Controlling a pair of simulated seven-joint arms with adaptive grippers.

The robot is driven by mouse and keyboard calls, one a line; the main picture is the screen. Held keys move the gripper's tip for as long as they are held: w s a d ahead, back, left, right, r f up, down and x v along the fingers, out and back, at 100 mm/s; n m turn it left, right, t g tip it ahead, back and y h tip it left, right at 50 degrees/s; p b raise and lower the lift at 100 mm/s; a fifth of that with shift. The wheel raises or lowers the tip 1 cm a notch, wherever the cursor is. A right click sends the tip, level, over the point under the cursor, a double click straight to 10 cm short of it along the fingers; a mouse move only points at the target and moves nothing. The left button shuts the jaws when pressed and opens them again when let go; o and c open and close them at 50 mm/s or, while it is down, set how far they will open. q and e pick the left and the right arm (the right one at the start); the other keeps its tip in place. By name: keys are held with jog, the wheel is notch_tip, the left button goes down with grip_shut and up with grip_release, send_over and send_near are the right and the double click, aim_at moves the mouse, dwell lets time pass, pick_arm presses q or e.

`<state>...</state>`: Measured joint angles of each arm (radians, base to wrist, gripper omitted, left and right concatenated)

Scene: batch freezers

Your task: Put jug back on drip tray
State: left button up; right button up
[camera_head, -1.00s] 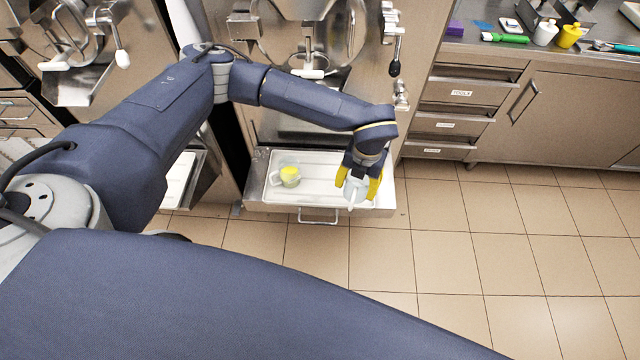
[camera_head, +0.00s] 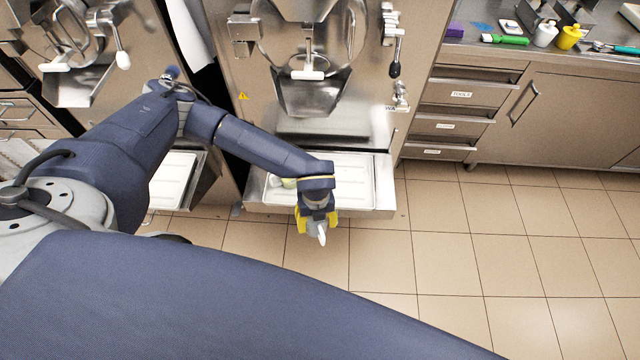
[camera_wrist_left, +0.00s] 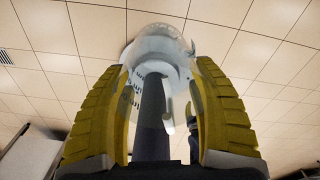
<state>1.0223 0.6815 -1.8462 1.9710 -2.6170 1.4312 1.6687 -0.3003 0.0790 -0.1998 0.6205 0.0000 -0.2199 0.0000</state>
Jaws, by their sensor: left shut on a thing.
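My left gripper (camera_head: 318,222) is shut on a clear jug (camera_head: 321,239), with its yellow fingers on either side. The jug also shows in the left wrist view (camera_wrist_left: 154,45) between both fingers (camera_wrist_left: 160,110). In the head view the gripper and jug are at the front edge of the white drip tray (camera_head: 356,178); their height over it is hard to tell. My right gripper is not in view.
The tray lies on a pulled-out metal shelf (camera_head: 385,205) under the batch freezer (camera_head: 385,125). The tray's right part is bare. Another tray (camera_head: 174,182) is at the left. Drawers and a cabinet (camera_head: 575,120) stand at the right. The tiled floor in front is clear.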

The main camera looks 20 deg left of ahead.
pick_arm(q)
jog(key=w+a, duration=0.3)
jog(key=w, duration=0.6)
jog(key=w+a, duration=0.4)
jog(key=w, duration=0.5)
jog(key=shift+w+d+f, duration=0.1)
jog(key=shift+d+f, duration=0.05)
jog(key=shift+f, duration=2.9)
jog(key=shift+w+f, duration=0.2)
jog(key=shift+f, duration=0.2)
jog(key=shift+f, duration=0.15)
jog(key=o, duration=1.5)
jog(key=shift+w+r, duration=0.15)
jog(key=shift+r, duration=3.75)
